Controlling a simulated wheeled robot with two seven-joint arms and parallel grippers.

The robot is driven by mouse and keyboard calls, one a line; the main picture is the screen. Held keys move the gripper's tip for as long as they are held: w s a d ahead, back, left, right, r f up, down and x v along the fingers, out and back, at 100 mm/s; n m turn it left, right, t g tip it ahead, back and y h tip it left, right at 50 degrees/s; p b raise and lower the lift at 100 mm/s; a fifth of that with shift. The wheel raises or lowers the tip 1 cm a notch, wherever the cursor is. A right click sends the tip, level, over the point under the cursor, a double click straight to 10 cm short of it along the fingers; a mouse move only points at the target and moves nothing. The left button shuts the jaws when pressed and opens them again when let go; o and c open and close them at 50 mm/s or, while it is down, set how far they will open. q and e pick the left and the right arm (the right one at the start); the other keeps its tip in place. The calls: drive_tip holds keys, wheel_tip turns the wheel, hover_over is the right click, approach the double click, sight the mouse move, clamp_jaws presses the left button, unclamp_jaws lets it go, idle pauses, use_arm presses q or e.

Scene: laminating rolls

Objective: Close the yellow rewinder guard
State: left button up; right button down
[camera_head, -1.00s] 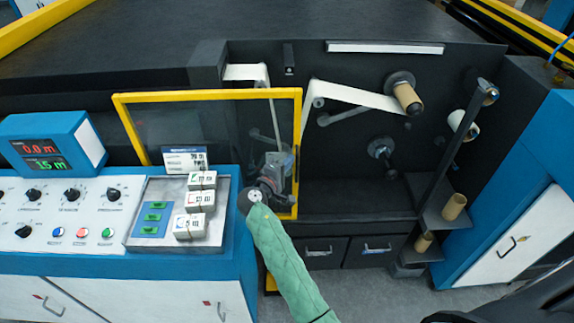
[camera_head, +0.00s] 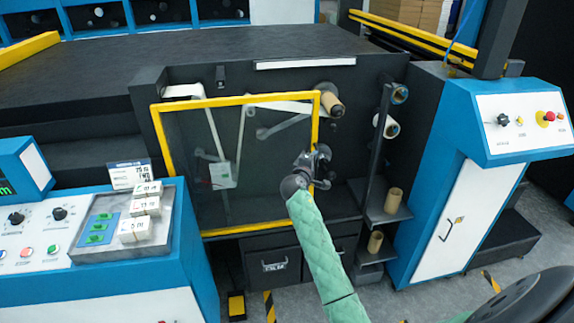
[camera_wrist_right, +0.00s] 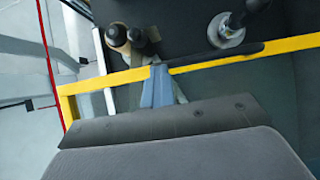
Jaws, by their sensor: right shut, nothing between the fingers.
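The yellow-framed clear guard (camera_head: 236,98) stands in front of the rewinder bay and covers much of it. Its left edge is at the dark machine post, and its right edge lies near the cardboard core on the upper spindle. I cannot tell whether it sits flush. My right gripper (camera_head: 322,160) is at the guard's right upright, shut and empty. In the right wrist view, the guard's yellow bar (camera_wrist_right: 215,60) runs across the picture, and my shut fingers (camera_wrist_right: 158,85) are against or very close to it; contact is unclear. My left gripper is not in view.
A cardboard core (camera_head: 331,106) sits on the upper spindle. A rack (camera_head: 383,215) with several cores stands right of the guard. The control console (camera_head: 125,240) with small white blocks is at left, a blue cabinet (camera_head: 450,190) at right.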

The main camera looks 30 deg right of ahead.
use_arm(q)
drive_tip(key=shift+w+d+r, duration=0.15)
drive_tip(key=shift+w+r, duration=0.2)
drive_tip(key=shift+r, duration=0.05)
use_arm(e)
drive_tip(key=s+d, duration=0.3)
drive_tip(key=d, duration=0.8)
drive_tip(key=s+d, duration=0.4)
drive_tip(key=d, duration=0.8)
drive_tip(key=shift+s+d, duration=0.2)
drive_tip(key=shift+d, duration=0.05)
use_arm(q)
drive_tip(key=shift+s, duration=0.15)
use_arm(e)
drive_tip(key=shift+a+f, duration=0.1)
drive_tip(key=shift+f, duration=0.05)
